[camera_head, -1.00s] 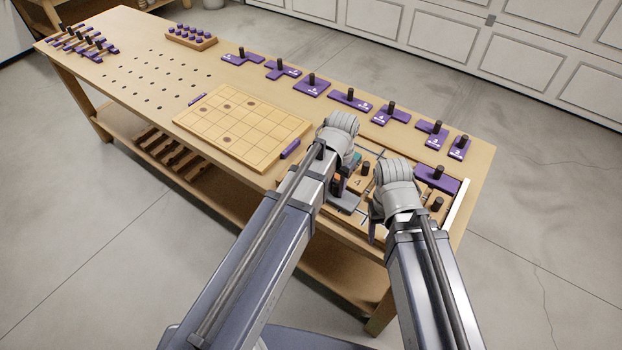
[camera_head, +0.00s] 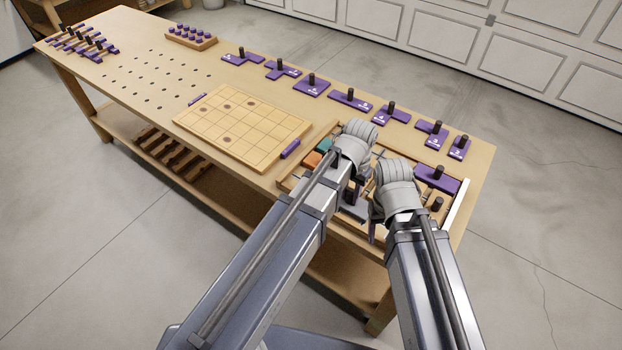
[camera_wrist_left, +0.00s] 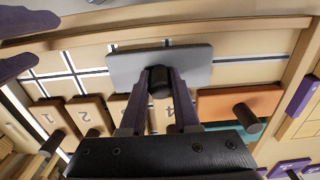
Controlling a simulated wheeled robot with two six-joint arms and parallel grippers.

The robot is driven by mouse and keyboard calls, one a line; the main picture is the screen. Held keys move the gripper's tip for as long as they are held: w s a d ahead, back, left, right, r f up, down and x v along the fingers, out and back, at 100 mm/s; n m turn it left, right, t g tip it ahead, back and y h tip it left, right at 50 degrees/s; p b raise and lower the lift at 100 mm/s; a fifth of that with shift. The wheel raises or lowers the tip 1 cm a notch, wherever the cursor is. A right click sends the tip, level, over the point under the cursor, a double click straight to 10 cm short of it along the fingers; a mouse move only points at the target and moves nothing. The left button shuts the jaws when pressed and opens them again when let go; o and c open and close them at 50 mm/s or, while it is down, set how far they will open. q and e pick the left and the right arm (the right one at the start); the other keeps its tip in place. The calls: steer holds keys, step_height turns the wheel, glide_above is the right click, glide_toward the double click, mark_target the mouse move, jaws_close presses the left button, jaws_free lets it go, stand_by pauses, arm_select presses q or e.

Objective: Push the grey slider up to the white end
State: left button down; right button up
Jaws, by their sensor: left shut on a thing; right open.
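The grey slider (camera_head: 354,209) lies in the tray at the bench's near right; its flat plate (camera_wrist_left: 190,66) shows clearly in the left wrist view. My left gripper (camera_head: 355,190) is shut on the slider's dark knob (camera_wrist_left: 160,80), with a finger on each side. The white end (camera_head: 459,207) is the pale bar at the tray's right side, apart from the slider. My right gripper (camera_head: 373,232) is open and low, just right of the left one. My arms hide much of the tray.
Numbered wooden blocks (camera_wrist_left: 88,114), an orange block (camera_head: 312,160) and a teal block (camera_head: 324,145) share the tray. A purple knobbed piece (camera_head: 436,180) lies near the white end. A gridded board (camera_head: 245,125) lies left of the tray. Purple pieces line the back edge.

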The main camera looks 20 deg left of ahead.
mark_target(360, 207)
arm_select(q)
steer(key=shift+s+d, duration=0.3)
steer(key=shift+d, duration=0.55)
steer(key=shift+s+d, duration=0.3)
steer(key=shift+d, duration=0.55)
